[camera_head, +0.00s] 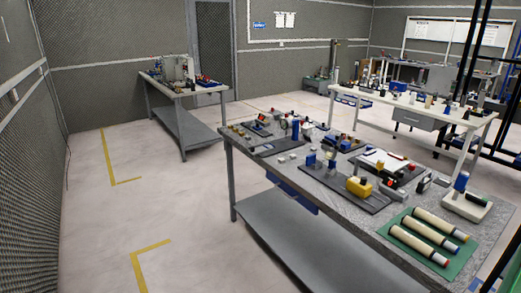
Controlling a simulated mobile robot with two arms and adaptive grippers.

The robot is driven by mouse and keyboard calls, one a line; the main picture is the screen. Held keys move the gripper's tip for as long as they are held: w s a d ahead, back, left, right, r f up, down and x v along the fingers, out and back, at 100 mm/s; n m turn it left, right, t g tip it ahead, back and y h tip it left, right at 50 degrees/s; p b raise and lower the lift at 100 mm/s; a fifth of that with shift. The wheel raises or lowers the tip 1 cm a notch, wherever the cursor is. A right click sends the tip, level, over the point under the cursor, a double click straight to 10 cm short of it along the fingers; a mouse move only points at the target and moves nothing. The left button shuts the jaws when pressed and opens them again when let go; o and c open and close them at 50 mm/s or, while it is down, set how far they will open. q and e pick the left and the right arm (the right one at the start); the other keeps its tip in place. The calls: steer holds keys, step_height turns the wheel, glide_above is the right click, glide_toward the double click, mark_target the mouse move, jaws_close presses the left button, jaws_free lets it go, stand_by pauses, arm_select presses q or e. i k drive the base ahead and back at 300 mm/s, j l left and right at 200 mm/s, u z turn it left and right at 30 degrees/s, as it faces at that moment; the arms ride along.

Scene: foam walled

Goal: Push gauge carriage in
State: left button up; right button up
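A near workbench (300,201) with a grey speckled top stands right of centre and holds many small items. A small round dial-like item (284,125) stands toward the bench's far side. I cannot tell which of these is the gauge carriage, or how far in it is. Neither of my grippers is in view.
A green mat (458,262) with several cream rolls (440,224) lies at the bench's near right corner. A smaller table (182,93) stands at the far left, and a white-topped bench (440,107) behind. The floor (90,205) at left is clear.

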mark_target(253, 151)
steer(key=i+z, duration=0.15)
steer(key=i, duration=0.8)
steer(key=i+j+z, duration=0.15)
steer(key=i, duration=0.8)
